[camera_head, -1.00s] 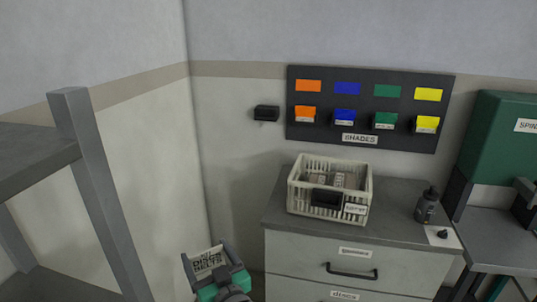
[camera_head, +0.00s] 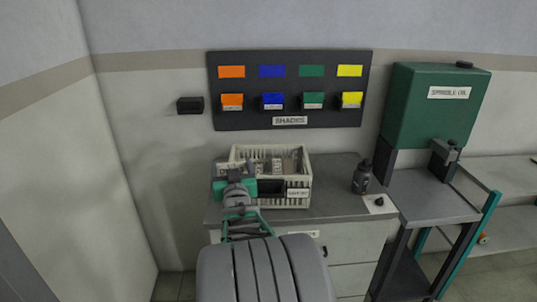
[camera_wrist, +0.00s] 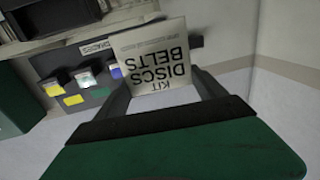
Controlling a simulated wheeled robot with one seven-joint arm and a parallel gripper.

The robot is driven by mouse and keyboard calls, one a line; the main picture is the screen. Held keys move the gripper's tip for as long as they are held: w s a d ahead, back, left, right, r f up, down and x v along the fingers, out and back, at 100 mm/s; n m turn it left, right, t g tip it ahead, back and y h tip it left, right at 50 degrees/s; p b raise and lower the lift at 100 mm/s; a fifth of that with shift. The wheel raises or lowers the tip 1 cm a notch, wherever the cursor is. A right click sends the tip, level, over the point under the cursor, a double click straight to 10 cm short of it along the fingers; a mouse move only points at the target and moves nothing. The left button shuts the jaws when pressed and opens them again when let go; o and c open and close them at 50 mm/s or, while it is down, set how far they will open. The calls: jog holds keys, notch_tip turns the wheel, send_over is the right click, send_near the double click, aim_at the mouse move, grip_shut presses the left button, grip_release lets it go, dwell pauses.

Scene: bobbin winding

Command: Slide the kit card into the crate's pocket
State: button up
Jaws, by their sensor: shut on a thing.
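The kit card (camera_wrist: 150,58), a pale card printed KIT, DISCS and BELTS, is held between the two fingers of my gripper (camera_wrist: 162,85) in the wrist view. In the head view my gripper (camera_head: 228,172) is at the left front of the cream slatted crate (camera_head: 297,200), which stands on the grey cabinet. The crate's dark pocket (camera_head: 271,187) shows on its front face, to the right of my gripper, with a white label beside it. My gripper and arm hide the crate's front left part. The card looks apart from the pocket.
The cabinet top (camera_head: 335,190) also carries a dark bottle (camera_head: 361,178) and a small black item on a white sheet (camera_head: 378,204) to the right. The shades board (camera_head: 290,90) and a black wall box (camera_head: 190,105) are behind. A green machine (camera_head: 430,105) stands at right.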

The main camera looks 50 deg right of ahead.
aim_at(269, 178)
jog(key=s+d+m+g+h, duration=0.2)
jog(key=s+d, duration=0.4)
jog(key=d, duration=0.4)
jog(key=shift+f+g+b, duration=0.3)
jog(key=shift+b, duration=0.1)
jog(key=shift+b, duration=0.4)
jog(key=shift+f+b, duration=3)
jog(key=shift+b, duration=0.6)
jog(key=shift+f+b, duration=0.4)
jog(key=shift+b, duration=0.35)
